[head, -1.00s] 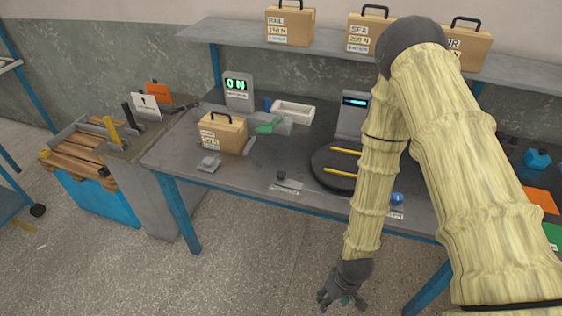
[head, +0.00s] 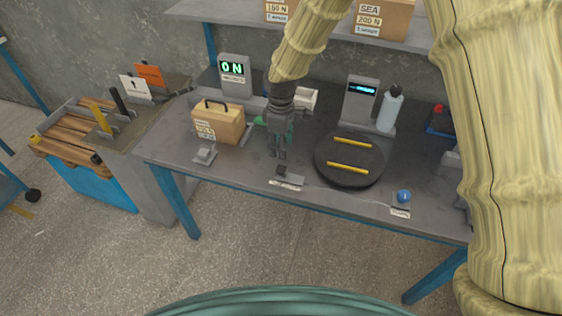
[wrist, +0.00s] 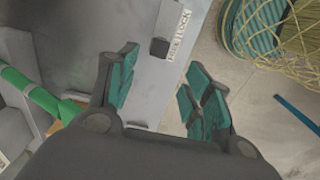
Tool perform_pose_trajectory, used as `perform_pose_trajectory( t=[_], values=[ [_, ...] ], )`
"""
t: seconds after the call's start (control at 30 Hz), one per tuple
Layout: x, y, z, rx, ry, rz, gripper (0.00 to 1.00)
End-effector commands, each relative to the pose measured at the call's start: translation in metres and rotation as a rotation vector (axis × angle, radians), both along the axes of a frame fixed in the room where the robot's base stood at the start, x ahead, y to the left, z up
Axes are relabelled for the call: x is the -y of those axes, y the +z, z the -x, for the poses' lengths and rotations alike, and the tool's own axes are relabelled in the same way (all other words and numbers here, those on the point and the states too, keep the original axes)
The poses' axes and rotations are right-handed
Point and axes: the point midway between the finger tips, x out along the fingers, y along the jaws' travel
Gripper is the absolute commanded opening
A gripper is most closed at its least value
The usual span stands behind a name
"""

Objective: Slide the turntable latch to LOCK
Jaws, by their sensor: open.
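The turntable (head: 336,175) is a dark round disc with two yellow bars on the grey workbench. The latch is a small dark knob (head: 280,171) near the bench's front edge, left of the turntable, with a white label (head: 288,183) beside it. In the wrist view the knob (wrist: 159,47) is a dark square beside the label (wrist: 178,35), which reads LOCK at its upper end. The knob lies beside the label's lower word, which is hard to read. My gripper (head: 278,155) is open and empty, pointing down above the bench just behind the knob. The knob appears ahead of the finger gap (wrist: 160,92).
A tan case (head: 220,124) and a small grey block (head: 205,153) stand left of my gripper. A display reading 0 N (head: 235,77) is behind. The bench front beside the knob is clear.

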Motion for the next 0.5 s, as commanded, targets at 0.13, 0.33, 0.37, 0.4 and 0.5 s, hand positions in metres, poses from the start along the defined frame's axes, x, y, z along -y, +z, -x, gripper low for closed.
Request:
perform_pose_trajectory(
  t=[0.13, 0.33, 0.37, 0.4, 0.5],
  values=[
    [0.000, -0.018, 0.001, -0.002, 0.000, 0.000, 0.50],
    [0.000, -0.044, 0.001, -0.003, -0.002, 0.000, 0.50],
    [0.000, -0.048, 0.001, -0.002, -0.002, 0.000, 0.50],
    [0.000, -0.053, 0.001, -0.002, -0.002, 0.000, 0.50],
    [0.000, -0.065, 0.001, -0.002, -0.001, -0.001, 0.50]
  ],
)
